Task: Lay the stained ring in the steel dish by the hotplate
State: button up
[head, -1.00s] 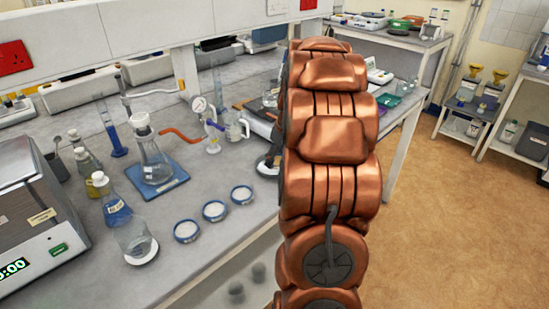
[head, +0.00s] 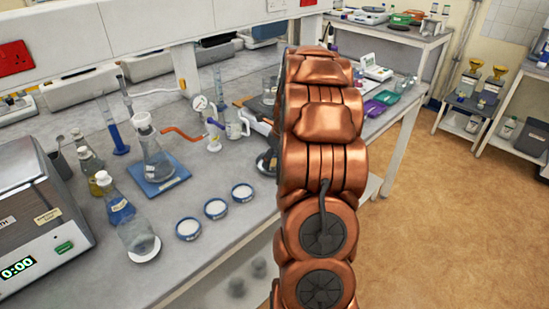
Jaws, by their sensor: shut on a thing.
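The hotplate (head: 258,125) stands on the bench just left of my arm, with glassware on its dark top. A dark, shiny rounded thing (head: 266,162) sits in front of it, partly behind my arm. I cannot tell whether it is the steel dish or part of my gripper. My copper-coloured arm fills the middle of the view and hides what lies behind it. I cannot make out my gripper's fingers. I cannot make out the stained ring.
Three small round dishes (head: 215,209) line the bench's front. Purple (head: 375,108) and green (head: 386,97) trays lie right of my arm. Floor at right is clear.

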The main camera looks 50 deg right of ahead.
jog(key=shift+f, duration=0.1)
jog(key=o, duration=0.6)
jog(key=shift+o, duration=0.2)
jog(key=b+v, duration=0.3)
jog(key=v, duration=0.9)
